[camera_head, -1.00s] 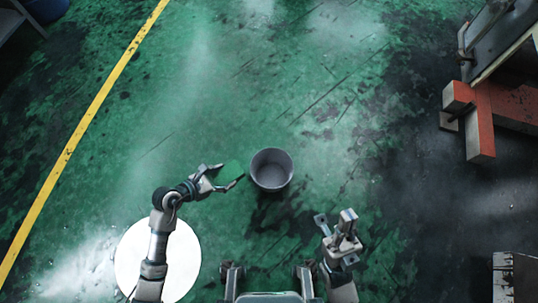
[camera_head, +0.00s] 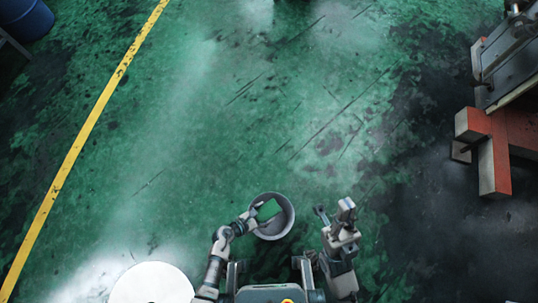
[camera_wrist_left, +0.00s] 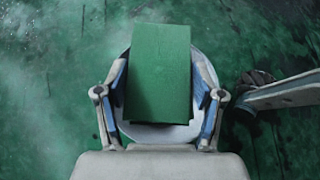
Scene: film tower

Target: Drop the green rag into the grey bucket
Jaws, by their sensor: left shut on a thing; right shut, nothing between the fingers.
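The green rag (camera_head: 268,210) is a flat green rectangle over the opening of the grey bucket (camera_head: 289,222), in the lower middle of the head view. My left gripper (camera_head: 254,216) is shut on the rag at the bucket's left side. In the left wrist view the rag (camera_wrist_left: 158,70) sits between the two fingers, with the bucket's pale rim (camera_wrist_left: 204,66) behind it. The rag hides much of the bucket's inside. My right gripper (camera_head: 333,211) is shut and empty, to the right of the bucket and apart from it.
A round white table or disc (camera_head: 152,284) lies at the lower left. An orange and grey block structure (camera_head: 494,150) stands at the right. A blue barrel (camera_head: 28,20) is at the top left. The green floor ahead of the bucket is clear.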

